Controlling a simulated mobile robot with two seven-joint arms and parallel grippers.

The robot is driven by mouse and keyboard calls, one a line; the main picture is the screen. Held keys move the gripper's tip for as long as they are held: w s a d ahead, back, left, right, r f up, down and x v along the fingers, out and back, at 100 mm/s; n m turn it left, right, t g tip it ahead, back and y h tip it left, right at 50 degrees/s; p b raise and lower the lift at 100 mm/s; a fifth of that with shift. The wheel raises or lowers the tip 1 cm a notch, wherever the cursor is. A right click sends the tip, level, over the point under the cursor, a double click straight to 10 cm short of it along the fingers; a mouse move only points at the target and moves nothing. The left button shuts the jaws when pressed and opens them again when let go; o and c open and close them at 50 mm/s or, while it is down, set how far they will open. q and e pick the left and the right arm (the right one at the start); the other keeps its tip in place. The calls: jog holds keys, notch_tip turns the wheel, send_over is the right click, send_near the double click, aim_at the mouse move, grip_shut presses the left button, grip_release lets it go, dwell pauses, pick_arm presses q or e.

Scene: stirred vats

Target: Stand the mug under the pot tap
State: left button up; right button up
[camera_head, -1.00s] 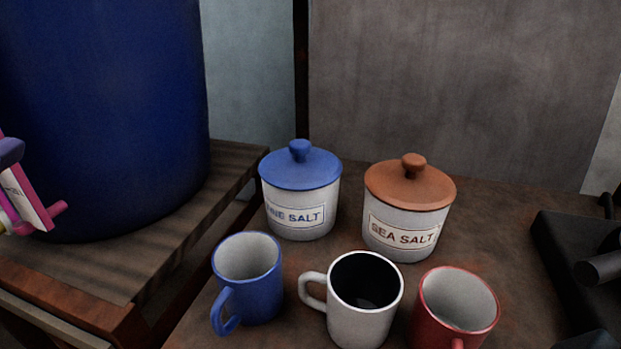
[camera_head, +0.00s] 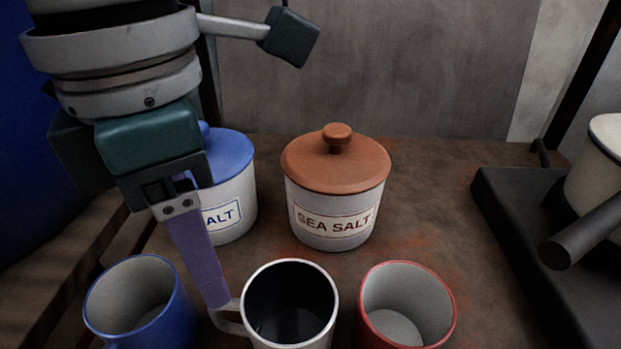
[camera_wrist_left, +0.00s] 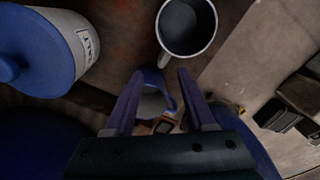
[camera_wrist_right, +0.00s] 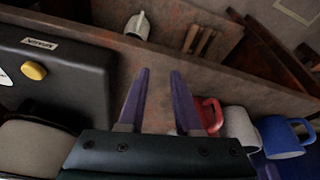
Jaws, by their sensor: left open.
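Three mugs stand in a row: a blue one (camera_head: 140,300), a white one with a black inside (camera_head: 290,305) and a red one (camera_head: 408,305). My left gripper (camera_head: 213,292) points down, its fingertips beside the white mug's handle. In the left wrist view its fingers are apart (camera_wrist_left: 160,73), with the white mug (camera_wrist_left: 187,26) just beyond and its handle near the gap; I see no grip on it. A pale pot (camera_head: 598,160) is partly in view at the right; I cannot make out its tap. My right gripper (camera_wrist_right: 158,73) is open and empty.
A sea salt jar (camera_head: 335,195) and a blue-lidded salt jar (camera_head: 230,190) stand behind the mugs. A black stove (camera_head: 510,225) with a dark bar (camera_head: 585,232) jutting out is at the right. Bare table lies between the sea salt jar and the stove.

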aim_at(221, 325)
pick_arm(q)
jog(key=f, duration=0.3)
jog(key=f+b, duration=0.1)
jog(key=f, duration=0.2)
jog(key=f+b, duration=0.1)
jog(key=f, duration=0.3)
jog(key=shift+s+a, duration=0.2)
jog(key=shift+s, duration=0.2)
jog(key=shift+r, duration=0.1)
grip_shut()
dwell(0.8)
